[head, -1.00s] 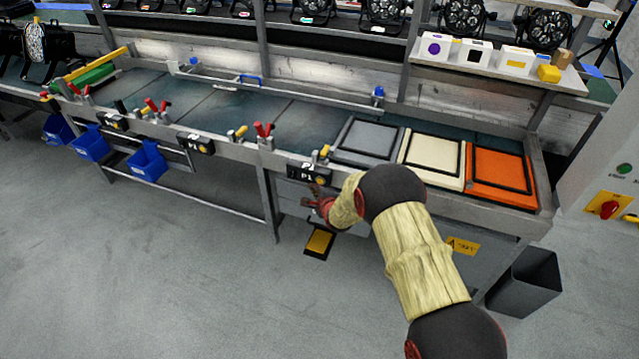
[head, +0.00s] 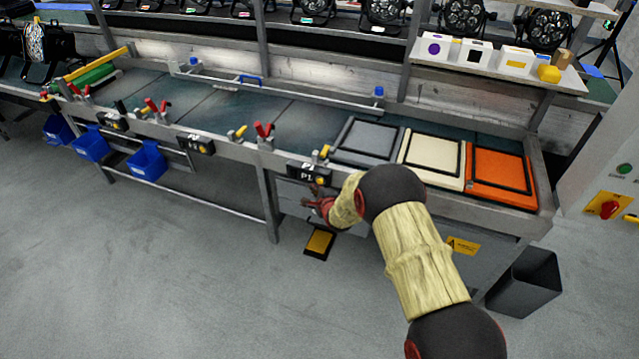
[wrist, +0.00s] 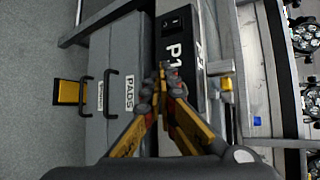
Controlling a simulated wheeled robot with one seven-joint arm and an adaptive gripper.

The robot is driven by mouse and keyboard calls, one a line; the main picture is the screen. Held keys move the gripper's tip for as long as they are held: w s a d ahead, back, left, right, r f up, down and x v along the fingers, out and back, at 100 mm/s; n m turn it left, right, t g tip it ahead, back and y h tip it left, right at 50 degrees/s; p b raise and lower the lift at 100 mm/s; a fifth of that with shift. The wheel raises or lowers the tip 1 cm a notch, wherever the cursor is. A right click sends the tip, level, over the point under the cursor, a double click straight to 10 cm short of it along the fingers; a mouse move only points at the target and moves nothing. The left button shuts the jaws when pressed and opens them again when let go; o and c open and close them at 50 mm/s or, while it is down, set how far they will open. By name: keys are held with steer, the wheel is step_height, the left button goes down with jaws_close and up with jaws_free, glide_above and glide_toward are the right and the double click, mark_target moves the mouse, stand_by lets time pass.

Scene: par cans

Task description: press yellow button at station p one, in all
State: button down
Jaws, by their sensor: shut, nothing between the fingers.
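The station P1 box (head: 308,173) is a black box with a white label on the bench's front edge, and it also shows turned sideways in the wrist view (wrist: 181,60). Its yellow button (head: 321,181) is a small spot at the box's right end in the head view. In the wrist view I cannot make the button out; my fingers cover that part of the box. My gripper (head: 314,197) is just below and in front of the box, shut and empty. In the wrist view its fingertips (wrist: 162,80) meet over the box's edge. I cannot tell whether they touch the button.
Similar black boxes sit further left, one in the middle (head: 196,145) and one at far left (head: 113,122). Grey (head: 366,139), cream (head: 431,158) and orange (head: 500,177) trays lie on the bench. A drawer marked PADS (wrist: 126,60) is beside the box. A yellow pedal (head: 319,242) is on the floor.

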steer(key=shift+w, duration=0.15)
steer(key=shift+w+d, duration=0.15)
steer(key=shift+w, duration=0.1)
steer(key=shift+w+d, duration=0.15)
steer(key=shift+w, duration=0.25)
stand_by(0.6)
steer(key=shift+s, duration=0.15)
steer(key=shift+s+a, duration=0.25)
steer(key=shift+s, duration=0.4)
stand_by(0.3)
steer(key=s, duration=0.1)
steer(key=s+a, duration=0.1)
steer(key=s, duration=0.2)
steer(key=shift+s+a, duration=0.35)
steer(key=shift+a, duration=0.05)
stand_by(0.6)
